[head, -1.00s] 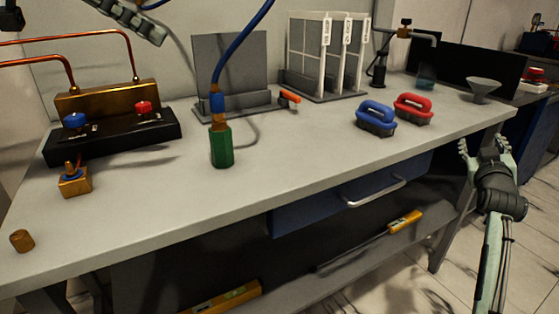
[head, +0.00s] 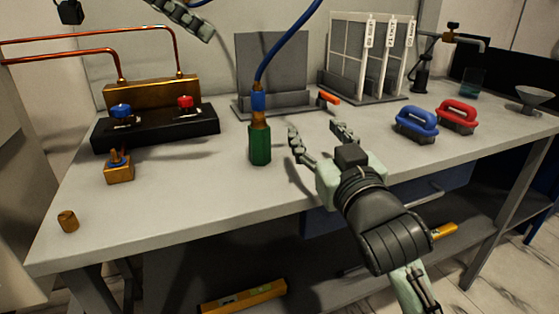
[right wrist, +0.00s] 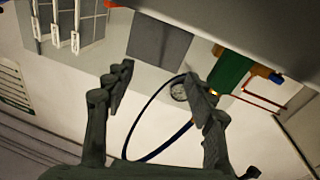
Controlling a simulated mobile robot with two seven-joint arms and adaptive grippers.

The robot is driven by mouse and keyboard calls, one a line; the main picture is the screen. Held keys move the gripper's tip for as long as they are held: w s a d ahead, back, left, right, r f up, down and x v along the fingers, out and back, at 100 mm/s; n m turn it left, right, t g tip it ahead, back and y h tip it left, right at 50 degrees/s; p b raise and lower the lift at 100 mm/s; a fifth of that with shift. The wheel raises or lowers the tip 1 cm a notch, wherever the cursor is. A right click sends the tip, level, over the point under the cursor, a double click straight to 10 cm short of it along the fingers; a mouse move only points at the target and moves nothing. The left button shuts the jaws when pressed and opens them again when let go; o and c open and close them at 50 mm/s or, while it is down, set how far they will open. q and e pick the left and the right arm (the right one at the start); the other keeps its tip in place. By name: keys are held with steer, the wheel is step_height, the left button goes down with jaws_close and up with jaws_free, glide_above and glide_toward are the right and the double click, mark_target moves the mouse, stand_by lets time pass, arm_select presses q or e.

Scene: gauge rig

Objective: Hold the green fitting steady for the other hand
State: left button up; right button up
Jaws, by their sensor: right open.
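The green fitting (head: 260,145) is upright below a brass neck and blue collar on a blue hose (head: 285,42), near the bench's front middle. I cannot tell whether it touches the bench. My right gripper (head: 318,132) is open and empty just right of the fitting, fingers pointing across the bench. In the right wrist view the fitting (right wrist: 232,72) shows beyond the right-hand finger, outside the gap between the fingers (right wrist: 160,85). Part of my left gripper (head: 182,18) shows at the top edge, high above the bench; the rest is out of frame.
Left of the fitting are a black block (head: 155,130) with blue and red knobs, a brass valve (head: 119,170) and a brass cap (head: 68,221). A blue brush (head: 416,125) and a red brush (head: 457,116) are at right.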

mark_target(263, 142)
steer(key=s+a, duration=0.1)
steer(key=a, duration=0.1)
steer(key=s+a+f+g+y, duration=0.1)
steer(key=s+a, duration=0.1)
steer(key=s+a+y, duration=0.1)
steer(key=s+a, duration=0.1)
steer(key=a, duration=0.1)
steer(key=shift+s+f, duration=0.25)
steer(key=shift+f, duration=0.05)
steer(key=x, duration=0.7)
steer(key=shift+w+a+f, duration=0.15)
steer(key=shift+w+a, duration=0.05)
steer(key=shift+w, duration=0.05)
jaws_close()
stand_by(0.7)
